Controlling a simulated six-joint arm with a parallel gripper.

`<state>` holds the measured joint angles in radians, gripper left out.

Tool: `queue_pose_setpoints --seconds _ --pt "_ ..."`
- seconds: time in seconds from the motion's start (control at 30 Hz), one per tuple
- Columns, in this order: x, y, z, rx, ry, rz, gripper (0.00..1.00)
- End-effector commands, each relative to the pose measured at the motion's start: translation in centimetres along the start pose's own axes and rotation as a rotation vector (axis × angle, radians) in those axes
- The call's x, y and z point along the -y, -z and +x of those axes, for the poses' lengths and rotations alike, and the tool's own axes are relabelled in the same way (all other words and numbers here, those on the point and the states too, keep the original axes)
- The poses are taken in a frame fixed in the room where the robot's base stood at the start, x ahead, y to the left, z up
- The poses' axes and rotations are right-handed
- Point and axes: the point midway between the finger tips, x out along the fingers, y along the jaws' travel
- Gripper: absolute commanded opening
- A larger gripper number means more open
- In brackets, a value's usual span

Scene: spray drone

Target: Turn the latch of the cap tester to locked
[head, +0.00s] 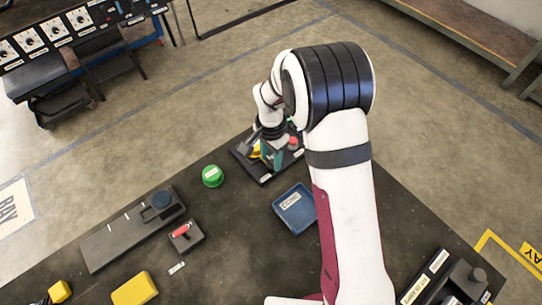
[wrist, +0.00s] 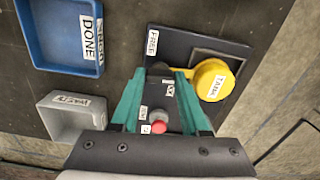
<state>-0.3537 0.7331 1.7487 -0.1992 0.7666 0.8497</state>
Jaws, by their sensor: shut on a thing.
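The cap tester (wrist: 240,48) is a dark plate at the table's far edge, partly hidden by my arm in the head view (head: 262,178). A yellow cap labelled TANK (wrist: 214,80) sits on it, to the right of my gripper. A FREE label (wrist: 152,43) lies at its upper left; a second label between my fingers seems to read LOCK. A red button (wrist: 158,127) shows between the fingers. My gripper (wrist: 168,72) has its green fingers shut on a dark part at their tips, which looks like the latch. The latch's exact angle is mostly hidden.
A blue tray labelled DONE (wrist: 52,58) and a grey tray (wrist: 62,120) lie left in the wrist view. In the head view, a green round piece (head: 212,176), a rail device (head: 115,240), a red-handled switch (head: 186,236) and a yellow block (head: 135,289) stand on the table.

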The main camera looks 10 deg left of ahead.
Motion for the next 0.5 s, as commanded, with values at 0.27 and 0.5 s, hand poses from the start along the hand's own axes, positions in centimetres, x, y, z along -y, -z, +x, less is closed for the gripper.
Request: queue_pose_setpoints --seconds 0.27,0.5 --pt "-0.02 -0.08 -0.03 0.002 -0.001 0.087 0.00" --pt "-0.01 -0.08 -0.03 0.002 -0.001 0.108 0.00"
